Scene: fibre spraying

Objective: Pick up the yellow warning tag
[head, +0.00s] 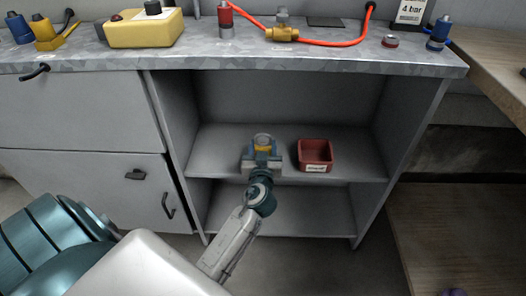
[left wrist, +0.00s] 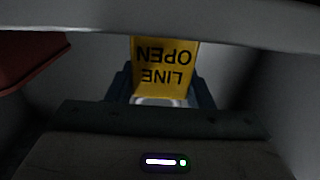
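The yellow warning tag (left wrist: 165,62) fills the upper middle of the left wrist view, its words "OPEN" and "LINE" upside down. A pale ring shows at its lower edge. My right gripper is not in view.
A red bin (head: 315,155) stands on the shelf (head: 350,168) just right of my left gripper. The cabinet walls and the grey worktop (head: 330,63) enclose the space. A yellow box (head: 142,30), valves and a red hose lie on the worktop.

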